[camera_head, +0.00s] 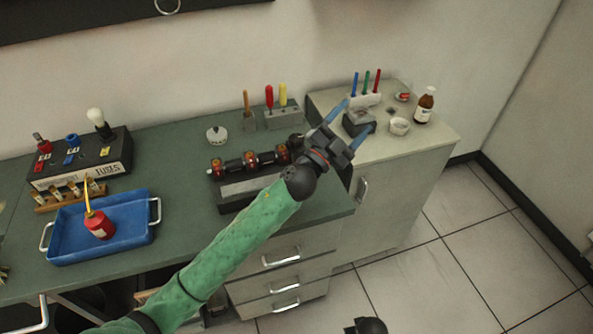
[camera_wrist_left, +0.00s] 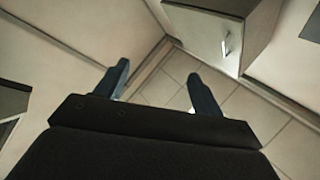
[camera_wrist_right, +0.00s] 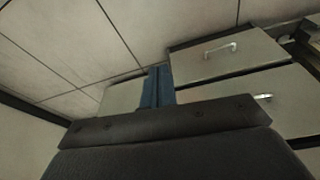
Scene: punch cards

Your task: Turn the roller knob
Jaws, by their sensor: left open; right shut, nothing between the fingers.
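The roller device (camera_head: 232,186) sits near the right end of the green bench, with a row of dark rollers with orange-red bands along its top. A dark round knob (camera_head: 296,140) shows at its right end, partly crowded by my arm. My left gripper (camera_head: 353,133) is open, to the right of the knob and in front of the pale cabinet top; I see nothing between its fingers. Its spread fingers also show in the left wrist view (camera_wrist_left: 158,72), with floor and cabinet beyond. My right gripper (camera_wrist_right: 157,86) is shut and empty, facing drawers and floor.
A blue tray (camera_head: 147,236) with a red oil can (camera_head: 99,225) stands at left, by a fuse box (camera_head: 90,165). A screwdriver block (camera_head: 284,117) stands behind the roller device. The pale cabinet (camera_head: 425,150) carries a brown bottle (camera_head: 425,105) and a white bowl (camera_head: 399,127).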

